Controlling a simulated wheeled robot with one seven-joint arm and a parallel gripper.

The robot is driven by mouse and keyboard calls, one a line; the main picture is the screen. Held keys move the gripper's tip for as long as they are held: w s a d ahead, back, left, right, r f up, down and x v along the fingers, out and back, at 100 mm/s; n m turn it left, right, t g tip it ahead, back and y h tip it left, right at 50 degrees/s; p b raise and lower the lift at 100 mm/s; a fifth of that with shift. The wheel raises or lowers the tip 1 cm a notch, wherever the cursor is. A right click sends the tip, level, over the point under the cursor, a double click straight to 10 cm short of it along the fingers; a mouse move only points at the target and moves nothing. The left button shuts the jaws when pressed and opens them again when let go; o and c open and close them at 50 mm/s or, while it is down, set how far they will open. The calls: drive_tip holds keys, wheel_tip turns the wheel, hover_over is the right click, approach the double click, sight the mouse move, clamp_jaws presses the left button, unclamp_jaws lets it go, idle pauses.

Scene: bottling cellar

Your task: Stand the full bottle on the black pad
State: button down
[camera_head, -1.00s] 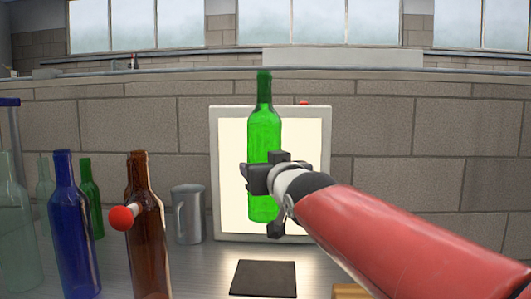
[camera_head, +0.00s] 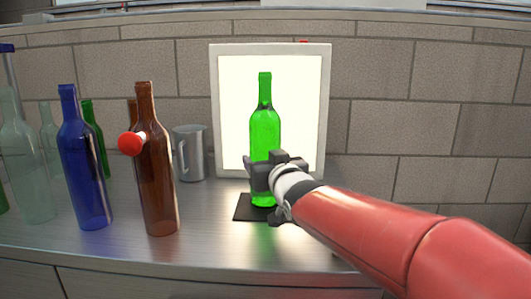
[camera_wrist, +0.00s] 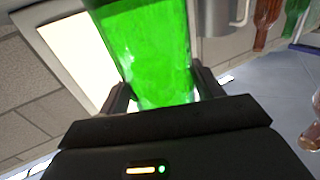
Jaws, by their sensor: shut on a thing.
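A bright green bottle (camera_head: 265,130) stands upright in my gripper (camera_head: 264,172), which is shut around its lower body. The wrist view also shows the green bottle (camera_wrist: 150,50) between the two fingers of my gripper (camera_wrist: 162,88). The black pad (camera_head: 246,213) lies flat on the metal counter, directly behind and under the bottle's base in the head view. The base overlaps the pad in the picture; I cannot tell whether it touches it. My gripper hides part of the bottle and the pad's right side.
A lit white panel (camera_head: 235,110) stands behind the bottle. A grey metal jug (camera_head: 190,155), a brown bottle (camera_head: 156,185), a blue bottle (camera_head: 85,170) and several other bottles stand to the left. Counter between brown bottle and pad is clear.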

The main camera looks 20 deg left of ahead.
drive_tip(key=shift+f, duration=0.1)
idle(0.3)
drive_tip(key=shift+c, duration=1.4)
unclamp_jaws()
drive_tip(key=shift+f, duration=0.2)
drive_tip(key=v, duration=1.2)
drive_tip(key=shift+b, duration=0.35)
drive_tip(key=shift+s, duration=0.1)
